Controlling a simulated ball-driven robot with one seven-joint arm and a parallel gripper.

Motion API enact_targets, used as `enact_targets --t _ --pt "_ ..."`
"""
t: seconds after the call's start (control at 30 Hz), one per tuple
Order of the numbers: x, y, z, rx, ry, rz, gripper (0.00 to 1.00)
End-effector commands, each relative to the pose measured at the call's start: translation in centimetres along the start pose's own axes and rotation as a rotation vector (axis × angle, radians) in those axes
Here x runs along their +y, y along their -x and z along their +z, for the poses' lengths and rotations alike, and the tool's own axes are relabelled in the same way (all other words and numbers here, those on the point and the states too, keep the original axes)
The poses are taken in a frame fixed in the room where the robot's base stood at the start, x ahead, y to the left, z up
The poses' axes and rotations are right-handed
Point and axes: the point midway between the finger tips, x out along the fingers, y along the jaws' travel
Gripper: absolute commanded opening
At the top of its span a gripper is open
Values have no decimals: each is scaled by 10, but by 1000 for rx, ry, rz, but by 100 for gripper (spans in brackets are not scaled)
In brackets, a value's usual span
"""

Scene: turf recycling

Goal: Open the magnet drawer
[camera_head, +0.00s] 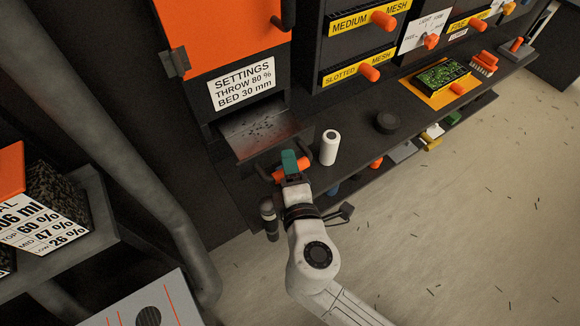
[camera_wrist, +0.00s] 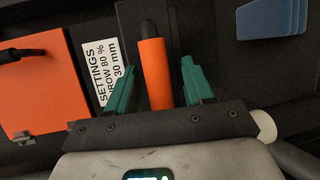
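An orange bar handle (camera_head: 279,176) is at the front of the dark machine, just below a grey tray (camera_head: 255,135) with dark specks on it. I cannot tell whether this handle belongs to the magnet drawer, as no such label shows. My gripper (camera_head: 290,165) is at the handle, its green finger covering the middle of it. In the wrist view the handle (camera_wrist: 154,75) stands between the two green fingers of my gripper (camera_wrist: 160,80). The fingers are apart, with a gap showing on the right side; contact on the left is unclear.
A white cylinder (camera_head: 330,147) and a black puck (camera_head: 387,122) stand on the dark bench to the right. Drawers with orange knobs, labelled medium mesh (camera_head: 345,21) and slotted mesh (camera_head: 345,71), are above. A grey pipe (camera_head: 150,190) runs at left. Open floor lies right.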

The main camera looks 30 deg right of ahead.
Motion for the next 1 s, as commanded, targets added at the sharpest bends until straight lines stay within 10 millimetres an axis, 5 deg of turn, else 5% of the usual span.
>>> enact_targets --t 0.33,0.73,1.0 --pt "0 9 0 2 0 1 52" --pt "-2 81 0 2 0 -1 52" --pt "0 106 0 0 0 1 52"
